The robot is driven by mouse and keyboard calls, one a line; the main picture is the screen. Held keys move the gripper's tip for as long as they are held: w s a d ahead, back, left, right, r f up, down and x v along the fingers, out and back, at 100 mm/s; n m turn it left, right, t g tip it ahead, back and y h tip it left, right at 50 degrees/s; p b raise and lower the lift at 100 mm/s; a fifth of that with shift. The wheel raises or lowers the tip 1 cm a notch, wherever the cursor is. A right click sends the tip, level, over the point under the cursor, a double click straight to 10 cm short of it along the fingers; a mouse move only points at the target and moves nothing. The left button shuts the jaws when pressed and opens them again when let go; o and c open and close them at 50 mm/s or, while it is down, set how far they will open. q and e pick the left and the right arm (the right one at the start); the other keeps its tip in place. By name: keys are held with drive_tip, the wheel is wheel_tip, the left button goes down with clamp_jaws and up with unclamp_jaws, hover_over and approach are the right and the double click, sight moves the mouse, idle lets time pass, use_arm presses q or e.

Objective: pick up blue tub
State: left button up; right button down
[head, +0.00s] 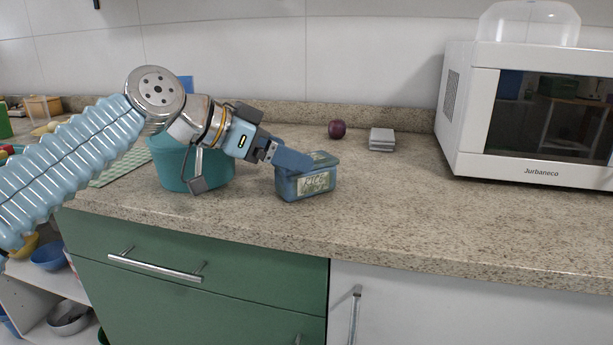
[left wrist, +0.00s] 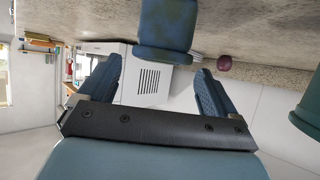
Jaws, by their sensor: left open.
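The blue tub (head: 306,184) is a small box with a pale label on its front and a lid. It stands on the speckled counter near the front edge. My left gripper (head: 296,165) comes in from the left, with a blue finger overlapping the tub's upper left side. In the left wrist view the fingers of my left gripper (left wrist: 158,68) are spread apart and empty. The blue tub (left wrist: 166,28) shows between and beyond the fingertips; contact cannot be told. My right gripper is not in view.
A teal pot (head: 175,170) stands left of the tub, under my left wrist. A plum-coloured fruit (head: 337,129) and a grey stack (head: 382,139) lie behind to the right. A white microwave (head: 455,110) stands at the right. The counter right of the tub is clear.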

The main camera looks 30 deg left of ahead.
sight(306, 175)
use_arm(q)
drive_tip(key=x, duration=0.5)
drive_tip(key=shift+d+f, duration=0.15)
drive_tip(key=shift+f, duration=0.15)
drive_tip(key=shift+c, duration=0.2)
drive_tip(key=shift+r, duration=0.15)
drive_tip(key=c, duration=1.3)
